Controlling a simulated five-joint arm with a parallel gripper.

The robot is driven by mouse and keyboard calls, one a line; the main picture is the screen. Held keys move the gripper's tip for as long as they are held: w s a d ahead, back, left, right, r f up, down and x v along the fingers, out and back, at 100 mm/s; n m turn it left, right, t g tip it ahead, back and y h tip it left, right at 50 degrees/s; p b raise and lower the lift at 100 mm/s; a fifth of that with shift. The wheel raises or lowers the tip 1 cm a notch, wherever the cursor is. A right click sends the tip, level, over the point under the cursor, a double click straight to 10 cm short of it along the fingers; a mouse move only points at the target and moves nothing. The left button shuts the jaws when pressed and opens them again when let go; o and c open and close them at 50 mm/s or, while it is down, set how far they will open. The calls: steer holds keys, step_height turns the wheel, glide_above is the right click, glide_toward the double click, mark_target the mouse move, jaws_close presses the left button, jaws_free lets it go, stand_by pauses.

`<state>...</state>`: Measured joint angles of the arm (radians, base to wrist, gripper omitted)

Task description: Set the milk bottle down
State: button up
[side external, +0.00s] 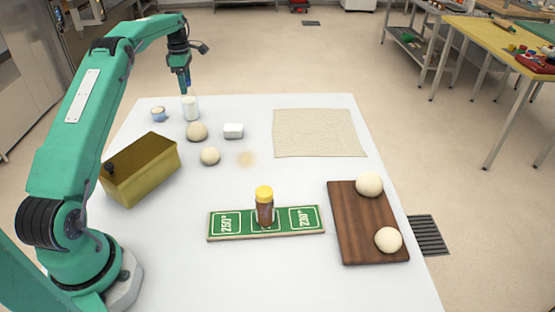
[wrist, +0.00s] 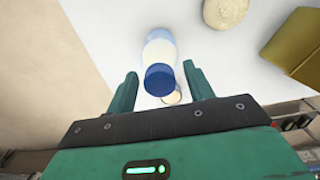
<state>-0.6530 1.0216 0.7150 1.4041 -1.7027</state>
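The milk bottle (side external: 191,108) stands upright on the white table at its far left, white-bodied. Its blue cap (wrist: 159,79) and pale body show in the wrist view. My gripper (side external: 184,88) is right above the bottle, pointing down. In the wrist view the two fingers (wrist: 161,87) are apart, one on each side of the cap, with a visible gap on both sides. The gripper is open and holds nothing.
A small blue-and-cream cup (side external: 158,114) stands just left of the bottle. A green board (side external: 240,225) bears a yellow-capped jar (side external: 264,206). A wooden board (side external: 360,225) lies at right.

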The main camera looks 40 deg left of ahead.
steer(key=shift+r, duration=3.9)
